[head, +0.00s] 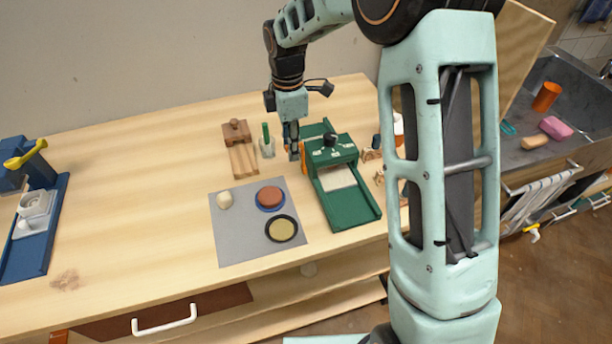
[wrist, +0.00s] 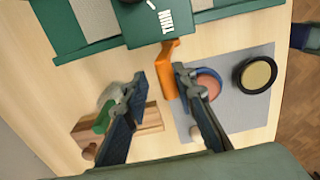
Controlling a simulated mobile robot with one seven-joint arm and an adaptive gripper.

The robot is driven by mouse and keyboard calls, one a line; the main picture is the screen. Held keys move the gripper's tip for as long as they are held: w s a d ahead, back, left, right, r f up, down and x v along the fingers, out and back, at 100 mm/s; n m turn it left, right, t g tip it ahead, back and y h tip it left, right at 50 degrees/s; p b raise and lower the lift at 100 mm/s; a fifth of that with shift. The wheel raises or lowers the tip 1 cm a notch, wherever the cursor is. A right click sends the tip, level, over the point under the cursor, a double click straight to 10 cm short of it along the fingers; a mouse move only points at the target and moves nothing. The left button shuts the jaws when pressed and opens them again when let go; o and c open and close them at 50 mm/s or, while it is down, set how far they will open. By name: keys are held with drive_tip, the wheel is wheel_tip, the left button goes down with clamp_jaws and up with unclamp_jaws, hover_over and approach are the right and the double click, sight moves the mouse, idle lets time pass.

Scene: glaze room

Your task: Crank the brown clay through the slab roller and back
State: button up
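The green slab roller (head: 333,152) stands at the right of the table, a pale sheet (head: 337,178) on its near bed. Its orange crank (wrist: 168,68) sticks out on the left side. A reddish-brown round lump (head: 270,196), which looks like the brown clay, sits on a blue disc on the grey mat (head: 232,240); it also shows in the wrist view (wrist: 209,83). My gripper (head: 293,152) points down beside the roller's crank side. In the wrist view my gripper (wrist: 159,76) is open, the crank's handle between its fingers in the picture; contact is unclear.
A black-rimmed yellow disc (head: 281,228) and a cream ball (head: 224,200) are on the mat. A wooden block piece (head: 242,158) and a glass with a green-handled tool (head: 267,147) stand left of my gripper. The table's left middle is clear.

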drive_tip(key=shift+w+a+f, duration=0.2)
drive_tip(key=shift+w+f, duration=0.1)
drive_tip(key=shift+w, duration=0.35)
drive_tip(key=shift+w+a+f, duration=0.2)
drive_tip(key=shift+w+f, duration=0.05)
drive_tip(key=shift+w, duration=0.35)
drive_tip(key=shift+w+f, duration=0.1)
drive_tip(key=shift+f, duration=0.05)
drive_tip(key=shift+w+a+f, duration=0.25)
drive_tip(key=shift+w+f, duration=0.55)
drive_tip(key=shift+w, duration=0.05)
drive_tip(key=shift+s+d+r, duration=0.15)
drive_tip(key=shift+s+r, duration=0.2)
drive_tip(key=shift+s, duration=0.2)
drive_tip(key=shift+s+d+r, duration=0.15)
drive_tip(key=shift+s+r, duration=0.15)
drive_tip(key=shift+s, duration=0.2)
drive_tip(key=shift+s+d+r+p, duration=0.15)
drive_tip(key=shift+s, duration=0.3)
drive_tip(key=shift+s+d+r+p, duration=0.1)
drive_tip(key=shift+s+r+p, duration=0.05)
drive_tip(key=shift+s, duration=0.25)
drive_tip(key=shift+r, duration=0.1)
